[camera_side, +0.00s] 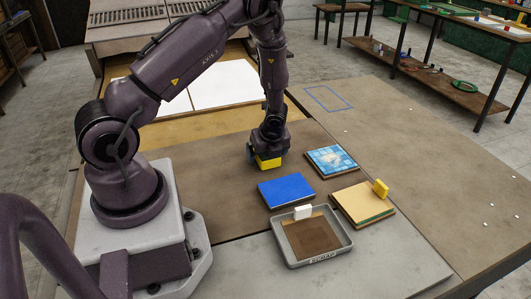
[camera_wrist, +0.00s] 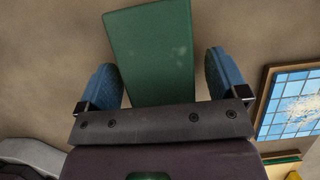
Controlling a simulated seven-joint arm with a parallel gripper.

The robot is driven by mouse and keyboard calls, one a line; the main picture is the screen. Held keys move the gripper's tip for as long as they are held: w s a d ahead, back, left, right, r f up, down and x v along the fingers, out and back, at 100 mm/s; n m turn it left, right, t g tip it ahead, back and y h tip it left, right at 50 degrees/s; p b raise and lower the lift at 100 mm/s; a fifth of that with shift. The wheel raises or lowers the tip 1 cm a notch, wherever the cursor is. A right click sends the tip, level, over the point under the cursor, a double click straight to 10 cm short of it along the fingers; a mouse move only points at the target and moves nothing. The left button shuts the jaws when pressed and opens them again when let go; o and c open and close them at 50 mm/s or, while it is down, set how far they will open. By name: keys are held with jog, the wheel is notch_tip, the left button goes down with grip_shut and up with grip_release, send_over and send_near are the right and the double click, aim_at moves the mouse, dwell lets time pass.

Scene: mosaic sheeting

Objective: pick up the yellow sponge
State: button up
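A yellow block, the sponge by its look (camera_side: 268,162), is directly below my gripper on the brown work surface. From above, in the wrist view, its green top face (camera_wrist: 150,50) lies between my two blue fingertips (camera_wrist: 163,82). In the side view my gripper (camera_side: 266,155) points straight down over it. The fingers stand apart on either side. A gap shows at the right finger, and the left finger is close to the green edge. Whether the sponge touches the table is hard to tell.
A blue sheet (camera_side: 286,190), a blue tiled panel (camera_side: 331,161) and a cream board (camera_side: 353,201) with a small upright yellow piece (camera_side: 381,189) lie to the right. The far right surface is mostly clear.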

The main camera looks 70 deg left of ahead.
jog(key=c, duration=0.9)
jog(key=shift+r, duration=0.15)
jog(key=shift+r, duration=0.3)
notch_tip(320, 180, up, 2)
jog(key=shift+r, duration=0.2)
jog(key=s+d+r, duration=0.2)
jog(key=s+r, duration=0.1)
jog(key=s, duration=0.1)
jog(key=s+d+r, duration=0.6)
jog(key=s, duration=0.1)
jog(key=shift+s+r, duration=0.3)
jog(key=shift+r, duration=0.05)
